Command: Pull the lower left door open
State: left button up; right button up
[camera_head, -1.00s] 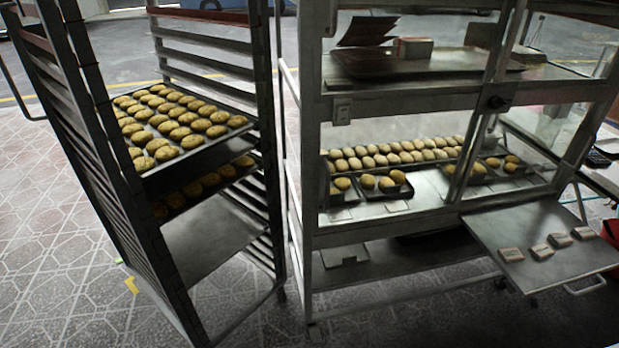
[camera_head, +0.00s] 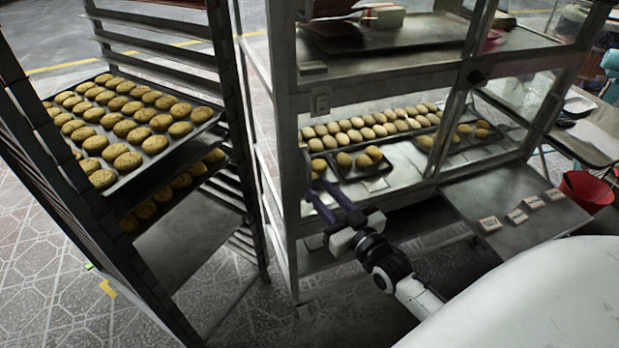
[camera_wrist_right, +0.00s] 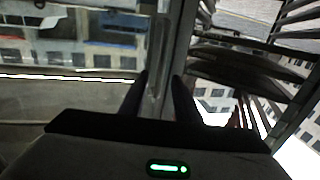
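The display cabinet (camera_head: 283,130) stands in the middle of the head view. Its lower left section shows trays of round buns (camera_head: 370,125); I cannot make out clearly where the lower left door's edges or handle are. My right gripper (camera_head: 317,187) is in front of this section's lower left corner, near the left post. Its two fingers are apart. In the right wrist view the right gripper (camera_wrist_right: 160,78) has a pale metal bar (camera_wrist_right: 160,50) between or just beyond its fingers; contact is not clear. My left gripper is not in view.
A tall rack (camera_head: 225,120) with trays of cookies (camera_head: 125,115) stands close to the cabinet's left. A flat panel (camera_head: 520,235) with several small cards juts out at the cabinet's lower right. A red bucket (camera_head: 587,192) stands beyond it. Patterned floor (camera_head: 45,290) is open at the lower left.

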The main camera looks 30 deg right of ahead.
aim_at(311, 181)
jog(key=w, duration=0.6)
jog(key=shift+d, duration=0.15)
grip_shut()
